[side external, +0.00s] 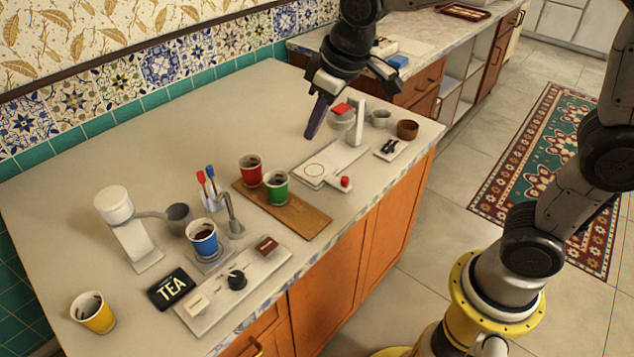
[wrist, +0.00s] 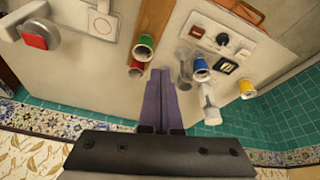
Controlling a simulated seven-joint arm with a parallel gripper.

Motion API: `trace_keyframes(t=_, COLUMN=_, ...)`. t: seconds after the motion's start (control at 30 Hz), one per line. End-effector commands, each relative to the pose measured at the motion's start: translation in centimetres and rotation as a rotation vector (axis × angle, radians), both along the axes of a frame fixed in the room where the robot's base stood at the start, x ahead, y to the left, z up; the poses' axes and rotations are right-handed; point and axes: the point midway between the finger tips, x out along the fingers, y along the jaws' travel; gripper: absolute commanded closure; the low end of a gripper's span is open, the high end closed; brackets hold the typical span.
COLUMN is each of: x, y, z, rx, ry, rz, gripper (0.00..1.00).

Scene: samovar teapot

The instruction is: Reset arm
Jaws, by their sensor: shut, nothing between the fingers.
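My gripper (side external: 318,117) is above the far part of the counter, with its dark purple fingers together and nothing between them. In the wrist view the shut fingers (wrist: 161,97) point at the counter between the cups and the tiled wall. The counter (side external: 90,215) lies below, and the fingers appear clear of it. A red cup (side external: 250,170) and a green cup (side external: 276,186) stand at a wooden board (side external: 305,217). A blue cup (side external: 202,238) stands on a small stand by the tap, and a yellow cup (side external: 93,312) is at the near left.
A white device with a red top (side external: 341,109) and a white plate (side external: 330,165) are close to my gripper. A white lamp-like device (side external: 115,207), a TEA sign (side external: 171,289) and a control panel (side external: 235,284) are nearer. The back counter along the tiled wall (side external: 165,62) is clear.

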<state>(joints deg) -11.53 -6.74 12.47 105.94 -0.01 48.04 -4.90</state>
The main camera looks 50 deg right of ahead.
Motion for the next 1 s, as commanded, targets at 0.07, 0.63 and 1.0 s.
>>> trace_keyframes(t=0.07, x=-2.8, y=-2.0, z=2.3, rx=0.012, ry=-0.053, rz=-0.047, gripper=1.0)
trace_keyframes(t=0.63, x=-20.6, y=-7.7, z=0.2, rx=0.047, ry=-0.16, rz=-0.268, gripper=1.0)
trace_keyframes(t=1.0, x=-21.1, y=-7.6, z=-0.5, rx=0.05, ry=-0.133, rz=-0.28, gripper=1.0)
